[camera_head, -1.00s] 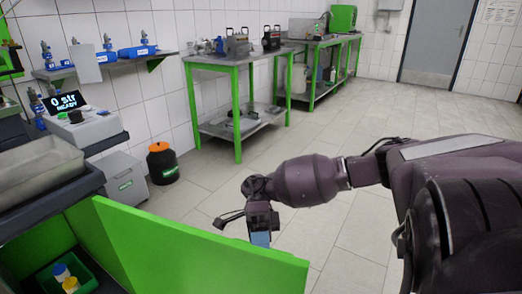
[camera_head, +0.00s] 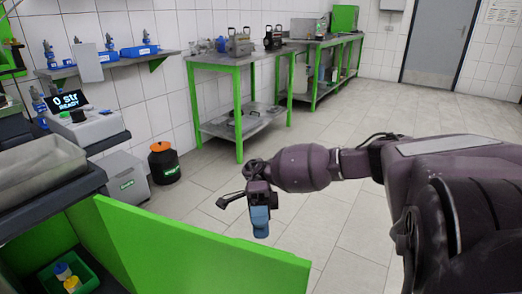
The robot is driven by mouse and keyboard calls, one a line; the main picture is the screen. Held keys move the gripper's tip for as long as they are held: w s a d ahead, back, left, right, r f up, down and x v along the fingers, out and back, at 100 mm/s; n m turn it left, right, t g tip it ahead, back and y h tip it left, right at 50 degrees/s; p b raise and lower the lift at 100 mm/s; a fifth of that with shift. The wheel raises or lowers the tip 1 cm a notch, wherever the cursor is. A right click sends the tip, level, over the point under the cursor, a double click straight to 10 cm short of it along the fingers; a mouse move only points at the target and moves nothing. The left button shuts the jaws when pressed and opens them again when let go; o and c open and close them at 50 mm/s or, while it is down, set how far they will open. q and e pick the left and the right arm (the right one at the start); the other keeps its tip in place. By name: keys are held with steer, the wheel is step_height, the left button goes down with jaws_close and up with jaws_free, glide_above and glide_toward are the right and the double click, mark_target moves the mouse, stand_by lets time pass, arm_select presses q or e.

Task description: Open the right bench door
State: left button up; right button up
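The right bench door (camera_head: 205,250) is a bright green panel at the lower left, swung out from the bench. The bench's dark worktop (camera_head: 55,212) is above its hinge side. Inside the bench a green bin (camera_head: 72,282) holds small containers with blue and yellow lids. My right gripper (camera_head: 259,225) hangs pointing down just beyond the top edge of the door, with bluish fingertips. No gap between its fingers can be made out, and whether it touches the door is unclear. My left gripper is not in view.
A testbench unit with a display (camera_head: 72,108) stands at the left. An orange and black canister (camera_head: 163,162) is on the floor by the wall. A green-framed table (camera_head: 238,100) stands further back. The tiled floor (camera_head: 345,215) to the right is clear.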

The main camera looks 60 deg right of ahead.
steer(key=shift+v, duration=2.45)
